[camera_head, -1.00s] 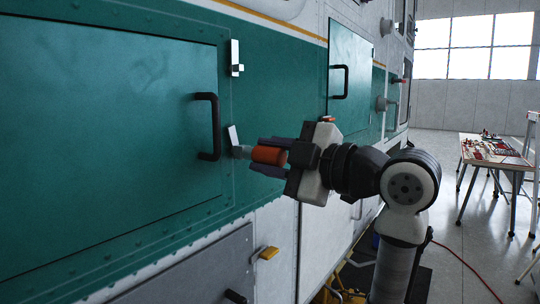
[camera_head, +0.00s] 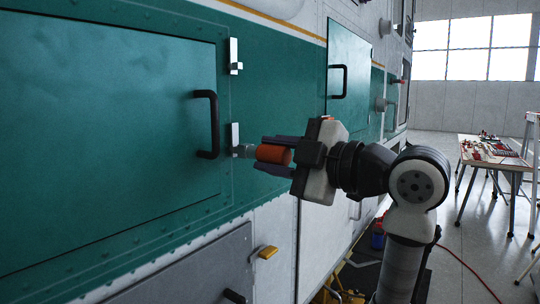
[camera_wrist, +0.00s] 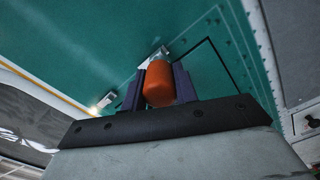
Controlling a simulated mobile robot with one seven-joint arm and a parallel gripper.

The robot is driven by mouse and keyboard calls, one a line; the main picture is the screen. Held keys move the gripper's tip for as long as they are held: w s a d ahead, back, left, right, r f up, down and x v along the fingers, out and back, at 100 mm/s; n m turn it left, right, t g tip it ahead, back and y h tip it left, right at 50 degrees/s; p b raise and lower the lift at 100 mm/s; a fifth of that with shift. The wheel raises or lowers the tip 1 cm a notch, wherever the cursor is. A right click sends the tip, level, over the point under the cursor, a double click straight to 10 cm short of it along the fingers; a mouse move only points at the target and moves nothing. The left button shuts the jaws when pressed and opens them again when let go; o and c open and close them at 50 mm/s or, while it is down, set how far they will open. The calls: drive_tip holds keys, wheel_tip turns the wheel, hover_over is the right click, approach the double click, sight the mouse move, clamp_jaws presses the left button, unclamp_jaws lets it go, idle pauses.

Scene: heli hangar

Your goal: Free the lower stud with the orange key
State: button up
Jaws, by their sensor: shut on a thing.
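My gripper (camera_head: 268,153) is shut on the orange key (camera_head: 273,154), its dark fingers on either side of the handle. The key's short grey shaft points left at the lower stud's metal plate (camera_head: 235,138), beside the green hatch's right edge. The plate stands upright; I cannot tell whether the shaft touches the stud. The upper stud's plate (camera_head: 235,57) is also upright, higher on the same edge. In the wrist view the orange key (camera_wrist: 159,84) sits between the fingers and hides most of its shaft and the lower stud.
The green hatch (camera_head: 110,130) has a black handle (camera_head: 209,125) close left of the lower plate. A yellow latch (camera_head: 267,253) sticks out below on a grey panel. Another hatch with a handle (camera_head: 340,81) is behind my gripper. A tool table (camera_head: 490,150) stands far right.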

drive_tip(key=shift+v, duration=2.45)
drive_tip(key=shift+s, duration=0.1)
